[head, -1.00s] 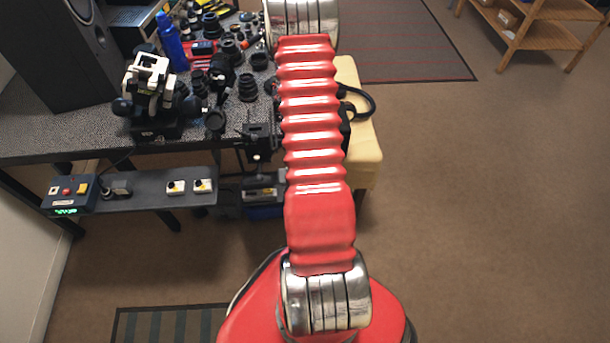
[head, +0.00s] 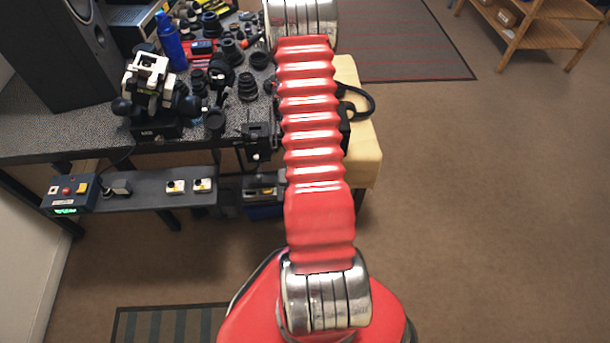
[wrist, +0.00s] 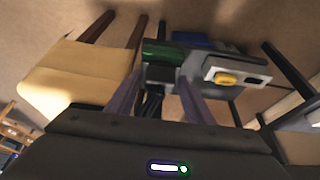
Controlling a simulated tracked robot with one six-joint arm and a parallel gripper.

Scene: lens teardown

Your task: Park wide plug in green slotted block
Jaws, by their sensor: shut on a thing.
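In the wrist view my gripper (wrist: 155,92) has its two fingers closed around a dark piece (wrist: 152,102), which looks like the wide plug. Its outline is hard to make out between the fingers. The green slotted block (wrist: 164,51) lies just beyond the fingertips, on the dark low shelf. A grey part sits between the block and the held piece, and whether they touch cannot be told. The slot is not clear. In the head view the green block cannot be made out. There a dark part at my arm's end shows over the bench's front edge, without clear fingers.
A white switch plate with a yellow knob (wrist: 228,77) sits close beside the green block. A yellow padded seat (wrist: 75,78) is on the other side. The bench (head: 50,135) above carries several black lens parts and a blue bottle (head: 168,42). A control box (head: 68,194) stands at the shelf's left end.

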